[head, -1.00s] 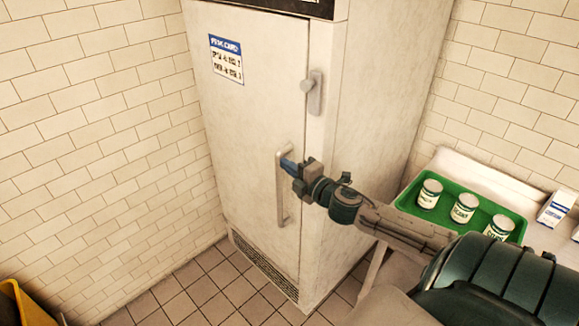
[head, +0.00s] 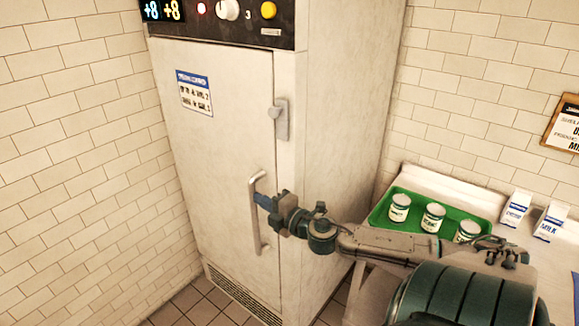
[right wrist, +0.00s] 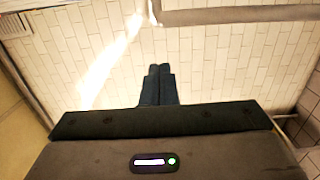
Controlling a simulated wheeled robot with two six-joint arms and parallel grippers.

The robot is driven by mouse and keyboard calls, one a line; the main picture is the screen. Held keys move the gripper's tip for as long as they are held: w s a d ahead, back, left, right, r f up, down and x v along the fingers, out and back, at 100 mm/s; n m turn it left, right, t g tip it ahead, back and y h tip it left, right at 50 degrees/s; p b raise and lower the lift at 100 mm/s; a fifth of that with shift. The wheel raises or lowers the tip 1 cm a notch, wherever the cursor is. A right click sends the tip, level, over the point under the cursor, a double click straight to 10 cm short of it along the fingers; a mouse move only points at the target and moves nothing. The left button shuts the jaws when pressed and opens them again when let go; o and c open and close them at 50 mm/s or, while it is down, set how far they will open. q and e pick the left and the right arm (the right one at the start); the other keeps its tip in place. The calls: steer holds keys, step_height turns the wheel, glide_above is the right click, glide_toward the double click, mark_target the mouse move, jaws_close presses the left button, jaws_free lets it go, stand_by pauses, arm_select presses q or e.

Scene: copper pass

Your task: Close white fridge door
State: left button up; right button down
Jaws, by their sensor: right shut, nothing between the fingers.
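The white fridge (head: 345,130) stands against the tiled walls. Its white door (head: 215,140) looks flush with the front frame in the head view; I cannot tell whether a thin gap is left. A pale vertical handle (head: 253,230) is on the door's right side, and a grey latch (head: 281,118) sits above it at the door edge. My right gripper (head: 262,201) is shut and empty, its fingertips overlapping the handle; touching or not is unclear. Its closed fingers show in the right wrist view (right wrist: 158,84). My left gripper is not in view.
A green tray (head: 378,218) with several cans stands on the pale table (head: 450,182) to the right. A clipboard (head: 563,125) hangs on the right wall. Tiled floor (head: 200,305) shows below the door.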

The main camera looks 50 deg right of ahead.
arm_select(q)
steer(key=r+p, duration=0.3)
steer(key=p, duration=0.1)
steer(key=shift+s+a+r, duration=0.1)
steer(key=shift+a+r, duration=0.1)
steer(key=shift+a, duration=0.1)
arm_select(e)
steer(key=s+d, duration=0.2)
steer(key=s, duration=0.5)
steer(key=shift+d+r, duration=0.15)
steer(key=shift+r, duration=0.05)
steer(key=shift+f, duration=0.1)
